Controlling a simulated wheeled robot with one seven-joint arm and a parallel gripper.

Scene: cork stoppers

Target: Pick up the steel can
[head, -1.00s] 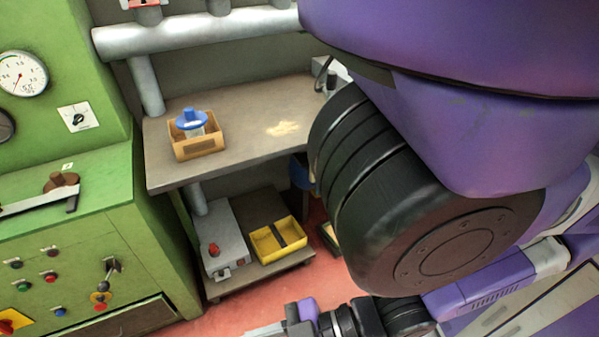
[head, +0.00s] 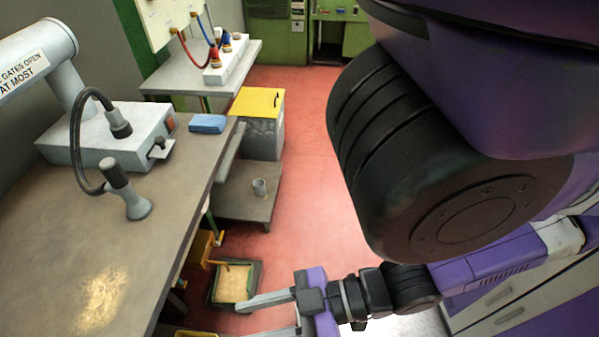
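I see nothing between the fingers except floor. The lower finger is partly cut off by the picture's edge.
A workbench (head: 150,215) fills the left, with a grey device (head: 100,150) and a blue sponge-like block (head: 207,123). A yellow-topped cabinet (head: 262,125) stands behind the platform. A dark tray (head: 252,272) lies beside my gripper. Red floor (head: 305,150) is open in the middle.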

